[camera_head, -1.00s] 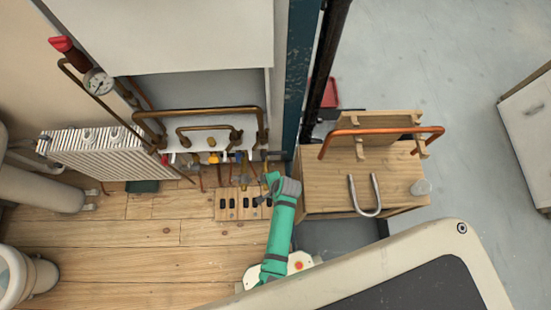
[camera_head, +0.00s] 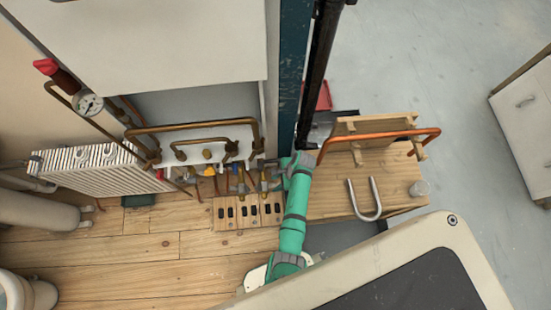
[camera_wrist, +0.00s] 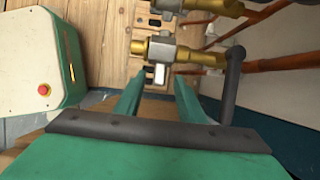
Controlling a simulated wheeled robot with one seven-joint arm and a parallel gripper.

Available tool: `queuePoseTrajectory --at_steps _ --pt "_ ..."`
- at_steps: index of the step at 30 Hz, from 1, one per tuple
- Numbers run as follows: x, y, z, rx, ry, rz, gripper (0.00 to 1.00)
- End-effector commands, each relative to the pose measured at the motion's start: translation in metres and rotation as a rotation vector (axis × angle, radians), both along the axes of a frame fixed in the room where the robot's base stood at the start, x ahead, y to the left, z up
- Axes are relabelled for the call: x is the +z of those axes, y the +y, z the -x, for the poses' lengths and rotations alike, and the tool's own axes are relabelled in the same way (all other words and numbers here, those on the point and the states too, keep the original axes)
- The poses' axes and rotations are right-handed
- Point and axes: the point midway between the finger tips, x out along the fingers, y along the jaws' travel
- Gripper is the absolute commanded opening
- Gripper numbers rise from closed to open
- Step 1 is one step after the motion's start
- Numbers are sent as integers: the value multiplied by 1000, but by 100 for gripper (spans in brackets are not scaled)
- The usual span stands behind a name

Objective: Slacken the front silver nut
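In the wrist view, the nearer silver nut (camera_wrist: 160,47) sits on a brass fitting (camera_wrist: 190,53) beyond my fingertips. A second silver nut (camera_wrist: 168,6) shows behind it at the top edge. My gripper (camera_wrist: 157,84) is open, its two green fingers apart with nothing between them. The fingers point toward the nearer nut, with a visible gap in the picture; the exact distance is hard to tell. In the head view, my gripper (camera_head: 279,163) is at the right end of the row of valves, and the nuts are too small to make out there.
A dark grey rod (camera_wrist: 232,85) stands close to my right finger. Copper pipes (camera_wrist: 275,63) run behind the fittings. A wooden board with black slots (camera_head: 248,211) lies below the valves. A wooden bench (camera_head: 335,200) with a U-shaped pipe (camera_head: 365,205) stands to the right.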

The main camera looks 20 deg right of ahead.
Motion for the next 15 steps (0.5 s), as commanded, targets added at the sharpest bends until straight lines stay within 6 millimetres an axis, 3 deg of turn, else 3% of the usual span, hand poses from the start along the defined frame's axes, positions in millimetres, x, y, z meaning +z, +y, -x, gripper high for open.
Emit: queuePoseTrajectory --at_steps 13,15 --pt "-11 4 -1 -2 -1 1 36" --pt "-11 4 -1 -2 -1 1 19"
